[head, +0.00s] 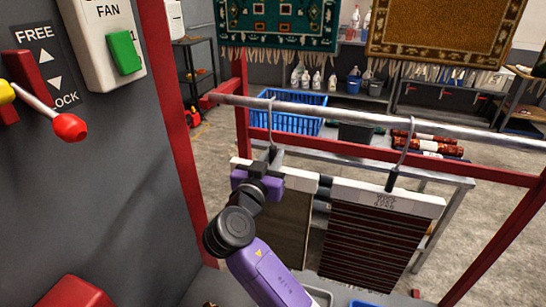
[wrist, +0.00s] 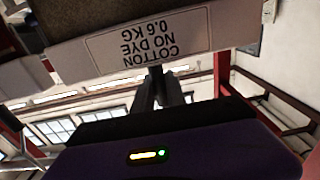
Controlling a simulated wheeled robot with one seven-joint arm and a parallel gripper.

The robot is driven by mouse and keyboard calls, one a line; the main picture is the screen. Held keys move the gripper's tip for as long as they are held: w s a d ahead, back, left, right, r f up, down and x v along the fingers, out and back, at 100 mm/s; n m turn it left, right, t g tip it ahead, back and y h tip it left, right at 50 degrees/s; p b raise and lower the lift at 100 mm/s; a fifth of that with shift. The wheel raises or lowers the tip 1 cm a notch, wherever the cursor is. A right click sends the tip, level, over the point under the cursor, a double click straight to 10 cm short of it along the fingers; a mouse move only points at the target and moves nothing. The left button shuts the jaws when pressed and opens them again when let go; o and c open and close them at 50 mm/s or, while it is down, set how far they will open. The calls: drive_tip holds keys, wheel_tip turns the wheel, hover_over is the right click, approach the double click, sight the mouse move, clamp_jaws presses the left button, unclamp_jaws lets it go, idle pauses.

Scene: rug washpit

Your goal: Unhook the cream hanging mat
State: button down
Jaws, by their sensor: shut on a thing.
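The cream mat (head: 292,222) hangs from a white clamp bar (head: 300,180), left of a dark striped mat. Its wire hook (head: 269,122) rises to the silver rail (head: 340,116) and appears to be still over it. My gripper (head: 272,156) is at the base of this hook and hides part of the bar. In the wrist view my gripper (wrist: 157,78) is shut on the short dark stem of the hanger. The bar's label (wrist: 135,45) there reads COTTON NO DYE 0.6 KG, upside down. Part of the mat (wrist: 95,10) shows beyond it.
The dark striped mat (head: 375,240) hangs close on the right from its own hook. A red post (head: 178,130) and a grey panel with a red-knobbed lever (head: 69,126) stand on the left. Behind are a blue crate (head: 285,123) and two patterned rugs.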

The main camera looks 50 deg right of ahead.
sight(273, 144)
drive_tip(key=shift+r, duration=0.2)
drive_tip(key=shift+r+p, duration=1.1)
drive_tip(key=shift+r, duration=1)
drive_tip(key=b+v, duration=0.1)
drive_tip(key=v, duration=1.4)
idle(0.5)
idle(0.5)
